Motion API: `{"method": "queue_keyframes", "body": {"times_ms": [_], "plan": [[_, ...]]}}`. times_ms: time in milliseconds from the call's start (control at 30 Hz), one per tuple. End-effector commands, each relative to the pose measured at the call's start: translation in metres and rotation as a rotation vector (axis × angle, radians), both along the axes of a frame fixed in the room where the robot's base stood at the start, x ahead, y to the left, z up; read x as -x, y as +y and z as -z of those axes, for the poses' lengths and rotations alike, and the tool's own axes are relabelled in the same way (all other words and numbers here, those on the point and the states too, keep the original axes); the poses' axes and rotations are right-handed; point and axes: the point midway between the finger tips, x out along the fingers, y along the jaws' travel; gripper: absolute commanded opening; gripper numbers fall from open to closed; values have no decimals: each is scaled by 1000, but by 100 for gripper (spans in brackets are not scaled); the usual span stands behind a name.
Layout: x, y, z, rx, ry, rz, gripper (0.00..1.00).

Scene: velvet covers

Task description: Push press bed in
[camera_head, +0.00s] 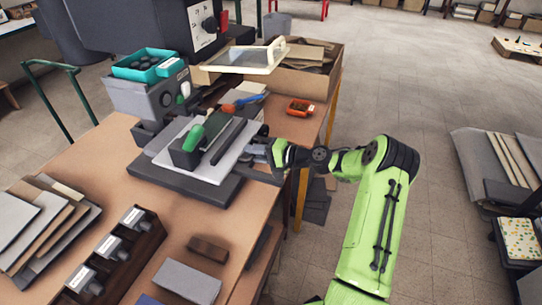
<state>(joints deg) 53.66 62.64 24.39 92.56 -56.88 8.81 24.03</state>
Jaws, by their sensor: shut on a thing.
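The press bed (232,165) is a pale flat plate on a dark slab (205,188) on the wooden workbench. It sticks out in front of the grey press (152,95). A dark block with a green handle (193,138) and a dark bar (227,142) lie on the plate. My gripper (268,152) is at the plate's right edge, reached from the right by my green arm. It is shut on the bed's edge there; the fingertips are small and partly hidden.
Teal tray (150,64) sits on the press. Boards (45,225), a dark rack (115,250) and blocks (188,280) lie in front. The floor at right is largely open.

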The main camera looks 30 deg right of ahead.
Motion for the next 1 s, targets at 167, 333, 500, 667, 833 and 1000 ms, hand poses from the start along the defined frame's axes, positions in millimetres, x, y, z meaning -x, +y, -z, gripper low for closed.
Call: {"method": "queue_keyframes", "body": {"times_ms": [167, 333, 500, 667, 833, 1000], "plan": [[-12, 12, 0, -1, 0, -3, 0], [-16, 15, 0, 0, 0, -2, 0], [-16, 15, 0, 0, 0, -1, 0], [-16, 15, 0, 0, 0, -1, 24], [-16, 14, 0, 0, 0, -1, 35], [-16, 14, 0, 0, 0, 0, 35]]}}
